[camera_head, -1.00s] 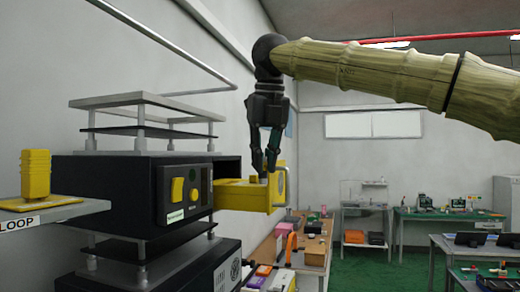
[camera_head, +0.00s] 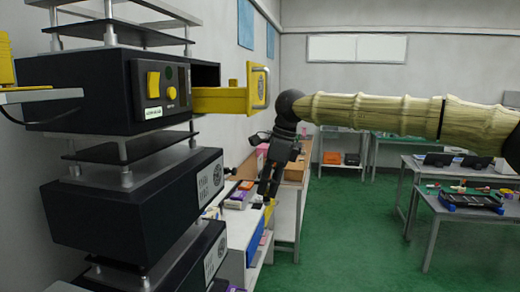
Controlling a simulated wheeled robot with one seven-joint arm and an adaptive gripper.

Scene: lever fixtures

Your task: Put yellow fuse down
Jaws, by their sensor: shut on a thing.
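My gripper (camera_head: 267,200) points down to the right of the black stacked units, beside the bench. It is shut on the yellow fuse (camera_head: 269,213), a small yellow piece showing at its fingertips. The fingers partly hide the fuse. Whether the fuse touches anything beneath it, I cannot tell.
A yellow drawer (camera_head: 222,99) stands open from the upper black unit (camera_head: 100,90), above and left of my gripper. The bench (camera_head: 240,222) below carries several small items. Green floor (camera_head: 350,240) lies open to the right, with tables (camera_head: 465,205) beyond.

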